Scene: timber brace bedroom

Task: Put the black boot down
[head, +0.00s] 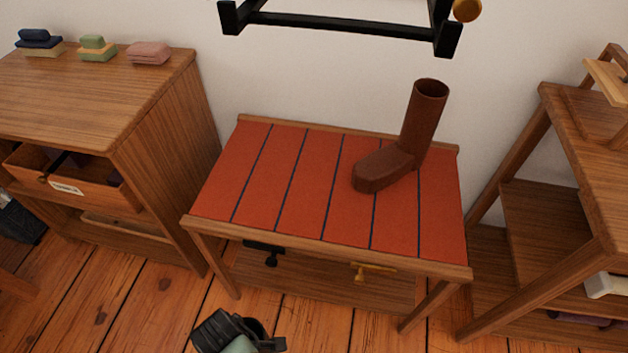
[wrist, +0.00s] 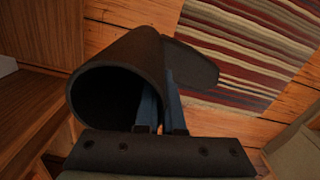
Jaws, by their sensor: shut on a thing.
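My gripper (wrist: 160,100) is shut on the black boot (wrist: 135,48) in the wrist view. Its blue fingers grip the wall of the shaft near the open top. The shaft's round mouth faces the camera, and the foot part shows partly behind, to the right. In the head view a dark shape with a grey-green part shows at the bottom edge, in front of the bench; boot and gripper are hard to tell apart there. The bench (head: 285,180) has a red top with dark stripes. A brown boot (head: 420,125) stands upright on its right part, toe to the left.
A wooden cabinet (head: 160,120) with an open drawer (head: 95,190) stands left; a wooden shelf unit (head: 545,215) stands right. A black rack (head: 340,25) hangs above the bench. The bench top's left and middle are clear. A striped rug (wrist: 235,55) lies on the floor.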

